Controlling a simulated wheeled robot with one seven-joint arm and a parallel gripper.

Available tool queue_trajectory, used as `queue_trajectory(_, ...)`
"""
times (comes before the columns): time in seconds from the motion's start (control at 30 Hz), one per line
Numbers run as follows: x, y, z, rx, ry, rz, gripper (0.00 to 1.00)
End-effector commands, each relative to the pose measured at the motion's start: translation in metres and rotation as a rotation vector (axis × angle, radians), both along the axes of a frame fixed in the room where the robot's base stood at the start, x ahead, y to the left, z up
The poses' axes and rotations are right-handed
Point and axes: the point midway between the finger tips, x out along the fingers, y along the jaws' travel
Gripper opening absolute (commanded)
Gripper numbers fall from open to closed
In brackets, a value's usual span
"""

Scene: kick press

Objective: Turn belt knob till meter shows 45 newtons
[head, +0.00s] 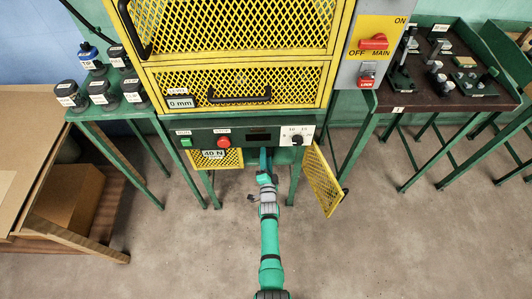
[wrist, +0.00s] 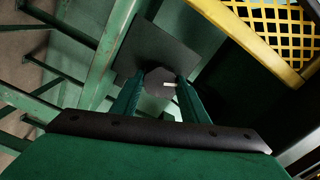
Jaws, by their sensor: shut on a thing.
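The belt knob (wrist: 158,80) is a dark, many-sided knob with a white pointer mark, seen in the wrist view in front of a dark plate (wrist: 165,48). My gripper (wrist: 158,92) has a finger on each side of it and is shut on it. In the head view my gripper (head: 265,158) reaches under the press's control panel, and the knob is hidden there. The meter (head: 213,153) hangs below the panel on the left and reads 40 N.
An open yellow mesh door (head: 323,180) stands right of my arm. The green control panel (head: 245,137) is just above, with a red button (head: 223,142) and a dial (head: 296,140). Green legs flank the opening. The floor (head: 180,250) in front is clear.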

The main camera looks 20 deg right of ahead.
Motion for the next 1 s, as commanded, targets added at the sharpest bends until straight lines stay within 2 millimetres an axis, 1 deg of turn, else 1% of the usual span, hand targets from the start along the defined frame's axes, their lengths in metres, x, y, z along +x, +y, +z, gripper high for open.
queue_trajectory(0.07,-0.001,0.0,0.0,0.088,-0.028,0.0,0.19)
queue_trajectory(0.1,-0.001,0.001,0.001,0.119,-0.037,0.001,0.43)
queue_trajectory(0.13,-0.001,0.001,0.0,0.114,-0.035,0.001,0.5)
queue_trajectory(0.17,-0.001,0.001,0.0,0.112,-0.035,0.001,0.55)
queue_trajectory(0.43,-0.001,0.001,0.0,0.109,-0.033,0.001,0.55)
queue_trajectory(0.53,-0.004,0.001,0.0,0.108,-0.032,0.0,0.55)
queue_trajectory(1.0,-0.036,0.006,0.0,0.108,-0.031,-0.006,0.55)
